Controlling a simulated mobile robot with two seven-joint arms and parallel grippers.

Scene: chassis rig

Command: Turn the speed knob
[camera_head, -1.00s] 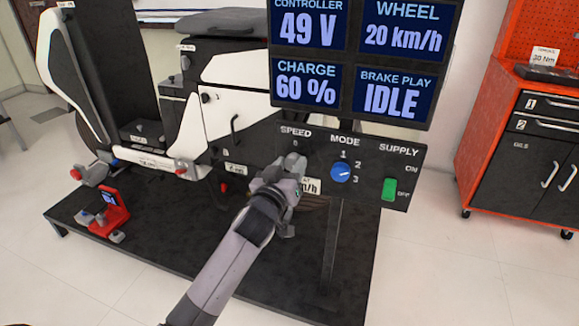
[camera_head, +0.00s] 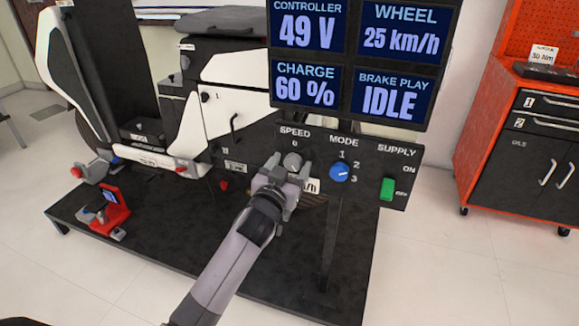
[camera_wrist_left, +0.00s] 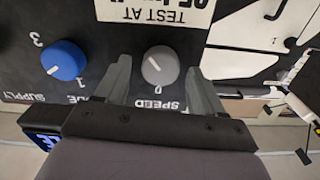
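The grey speed knob (camera_head: 292,162) sits under the SPEED label on the black control panel (camera_head: 320,192). My left gripper (camera_head: 279,181) is just below and in front of it. In the left wrist view the speed knob (camera_wrist_left: 160,66) shows between the tips of my left gripper (camera_wrist_left: 160,82), with a gap on both sides. The fingers are open and hold nothing. The display (camera_head: 362,60) reads wheel 25 km/h, controller 49 V, charge 60 % and brake play IDLE. My right gripper is out of view.
The blue mode knob (camera_head: 340,172) and green supply switch (camera_head: 387,189) are right of the speed knob. The mode knob (camera_wrist_left: 63,60) also shows in the wrist view. A red tool cabinet (camera_head: 490,135) stands at the right. A red stand (camera_head: 115,210) is on the black platform.

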